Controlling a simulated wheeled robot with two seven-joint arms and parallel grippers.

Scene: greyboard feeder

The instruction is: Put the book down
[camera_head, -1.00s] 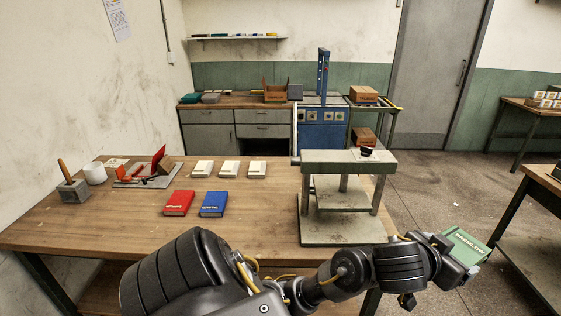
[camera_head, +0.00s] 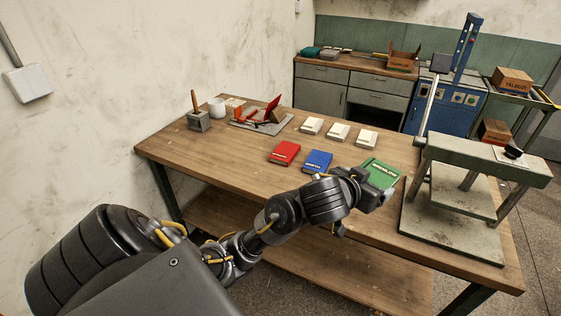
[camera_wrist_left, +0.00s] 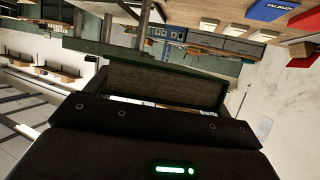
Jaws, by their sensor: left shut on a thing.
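A green book (camera_head: 381,173) is held by my left gripper (camera_head: 368,188), over the front part of the workbench (camera_head: 240,185), right of the blue book (camera_head: 317,161). I cannot tell if the green book touches the top. A red book (camera_head: 284,153) lies flat left of the blue one. In the left wrist view, the dark gripper fills the lower part, and the blue book (camera_wrist_left: 271,9) and red book (camera_wrist_left: 302,22) show at the upper right. My right gripper is not in view.
A grey press (camera_head: 450,215) stands at the bench's right end, close to the green book. Three pale blocks (camera_head: 339,132) lie in a row behind the books. A tool tray (camera_head: 262,120), white cup (camera_head: 217,107) and brush holder (camera_head: 199,121) stand at the back left.

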